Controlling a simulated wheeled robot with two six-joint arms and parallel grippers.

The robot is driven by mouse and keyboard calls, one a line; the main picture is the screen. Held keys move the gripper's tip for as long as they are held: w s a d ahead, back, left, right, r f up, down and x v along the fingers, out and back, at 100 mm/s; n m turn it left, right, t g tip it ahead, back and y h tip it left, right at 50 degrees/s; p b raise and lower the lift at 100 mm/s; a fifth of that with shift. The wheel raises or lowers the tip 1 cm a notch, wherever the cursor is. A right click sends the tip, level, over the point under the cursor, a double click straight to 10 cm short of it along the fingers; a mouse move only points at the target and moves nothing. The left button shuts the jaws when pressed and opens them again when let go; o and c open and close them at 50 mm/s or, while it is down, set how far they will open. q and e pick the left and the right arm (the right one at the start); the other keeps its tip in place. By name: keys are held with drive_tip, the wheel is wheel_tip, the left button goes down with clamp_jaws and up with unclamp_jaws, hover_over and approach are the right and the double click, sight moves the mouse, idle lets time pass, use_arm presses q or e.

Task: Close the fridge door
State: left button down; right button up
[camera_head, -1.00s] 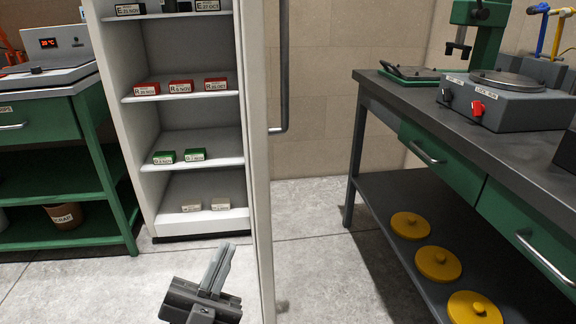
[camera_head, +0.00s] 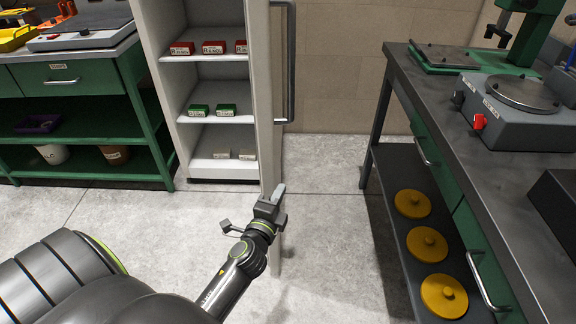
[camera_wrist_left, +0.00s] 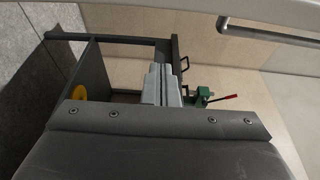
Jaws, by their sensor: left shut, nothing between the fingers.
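The fridge (camera_head: 166,92) is a white cabinet with shelves, standing open in the head view. Its door (camera_head: 264,100) is seen nearly edge-on, swung out toward me, with a dark vertical handle (camera_head: 290,62) on its right face. My left gripper (camera_head: 278,192) is at the lower part of the door's near edge and overlaps it in the picture; I cannot tell whether they touch. In the left wrist view the gripper's fingers (camera_wrist_left: 162,85) are together and empty, with a pale edge and a bar-like handle (camera_wrist_left: 270,32) along the top. My right gripper is not in view.
A dark workbench (camera_head: 440,110) with green drawers stands on the right, with yellow discs (camera_head: 428,244) on its lower shelf. A green bench (camera_head: 70,78) stands at the left. Small labelled boxes (camera_head: 213,47) sit on the fridge shelves. Floor between door and workbench is clear.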

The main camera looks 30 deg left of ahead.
use_arm(q)
drive_tip(key=x, duration=1)
drive_tip(key=shift+s+a, duration=0.55)
drive_tip(key=shift+a, duration=0.25)
drive_tip(key=shift+s+a, duration=0.55)
drive_tip(key=shift+a, duration=0.2)
drive_tip(key=shift+s, duration=0.1)
